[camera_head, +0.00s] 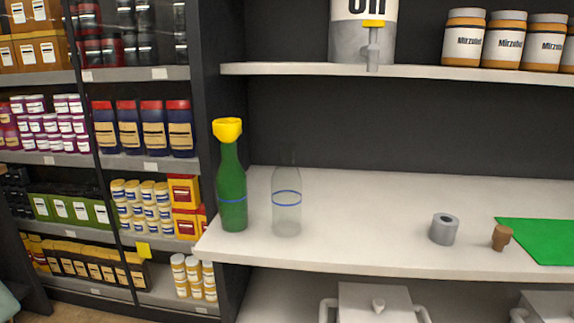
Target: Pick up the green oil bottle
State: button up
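The green oil bottle (232,193) stands upright at the left end of the white middle shelf (370,195). It has a blue ring around its body, and a yellow funnel-like piece (227,130) sits on its neck. A clear bottle (287,205) with a blue ring stands just to its right, with a small gap between them. My gripper is not in this view.
A grey cylinder (444,229), a brown stopper (501,237) and a green cloth (545,238) lie on the right of the shelf. An oil container with a tap (372,45) and several jars (464,38) stand above. A dark upright panel rises behind the bottle's left side.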

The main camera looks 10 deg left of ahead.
aim_at(231, 178)
jog(key=i+l, duration=0.2)
jog(key=l, duration=0.2)
jog(key=i+l, duration=0.2)
jog(key=l, duration=0.15)
jog(key=i+l+u, duration=0.1)
jog(key=l, duration=0.3)
jog(key=i, duration=0.1)
